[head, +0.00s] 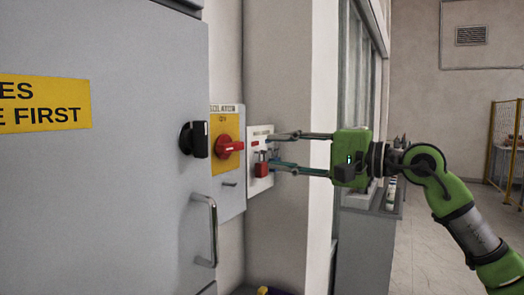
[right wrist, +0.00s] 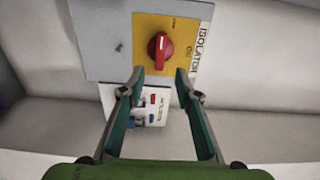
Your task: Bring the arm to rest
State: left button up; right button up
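My right gripper (head: 270,152) reaches in from the right in the head view, in front of the white lock panel (head: 253,139) on the wall. Its two fingers are spread apart with nothing visible between their tips. In the right wrist view, my gripper (right wrist: 158,76) is also open. The white panel shows between its fingers there, with small red and blue items (right wrist: 153,116). In the head view a red padlock (head: 261,170) is at the panel, near the lower finger; I cannot tell whether they touch. My left gripper is not in view.
A grey cabinet (head: 110,200) with a black knob (head: 194,139) and bar handle (head: 209,230) fills the left. The isolator's red switch (head: 229,147) sits on a yellow plate beside the panel. A grey counter (head: 366,245) is below my arm. Open floor lies right, before a yellow fence (head: 505,140).

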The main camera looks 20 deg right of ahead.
jog(key=shift+s+d, duration=0.3)
jog(key=shift+s, duration=0.25)
